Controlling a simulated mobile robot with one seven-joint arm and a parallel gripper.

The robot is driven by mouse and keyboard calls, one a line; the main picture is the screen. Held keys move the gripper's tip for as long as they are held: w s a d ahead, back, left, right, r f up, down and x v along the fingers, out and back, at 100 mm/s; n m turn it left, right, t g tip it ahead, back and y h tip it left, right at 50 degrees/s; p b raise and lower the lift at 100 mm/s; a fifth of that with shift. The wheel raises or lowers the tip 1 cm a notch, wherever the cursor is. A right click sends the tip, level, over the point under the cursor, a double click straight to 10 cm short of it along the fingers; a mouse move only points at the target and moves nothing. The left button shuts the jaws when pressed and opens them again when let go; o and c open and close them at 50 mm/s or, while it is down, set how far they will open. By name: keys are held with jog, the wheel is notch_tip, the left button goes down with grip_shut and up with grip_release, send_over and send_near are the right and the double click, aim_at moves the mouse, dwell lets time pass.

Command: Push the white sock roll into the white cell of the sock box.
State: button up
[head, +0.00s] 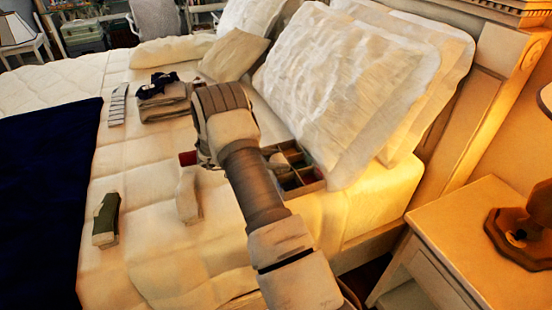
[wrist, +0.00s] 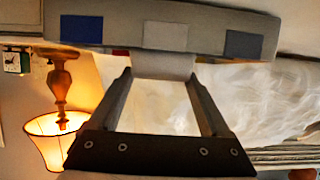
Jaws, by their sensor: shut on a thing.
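The sock box (head: 312,186) sits on the bed by the pillows, with dark dividers and several cells; my arm covers its left part in the head view. My gripper (wrist: 160,76) is shut on a pale piece, apparently the white sock roll (wrist: 165,66), which touches or lies close to that wall. In the head view my wrist hides the fingertips and the roll. I cannot tell whether the roll is inside a cell.
A pale long sock (head: 188,196) and a green-and-white one (head: 106,219) lie on the bed. A small red thing (head: 187,158) is beside my wrist. Folded clothes (head: 165,102) and a striped piece (head: 117,104) lie farther back. Pillows (head: 335,85) stand behind the box; a nightstand (head: 470,225) is right.

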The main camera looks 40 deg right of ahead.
jog(key=shift+f+b, duration=0.45)
jog(key=shift+f, duration=0.55)
jog(key=shift+r, duration=0.15)
dwell(0.4)
jog(key=o, duration=1.1)
jog(key=shift+o, duration=0.2)
jog(key=p+v, duration=0.2)
jog(key=v, duration=1.5)
jog(key=shift+a+p, duration=0.2)
jog(key=shift+p, duration=0.15)
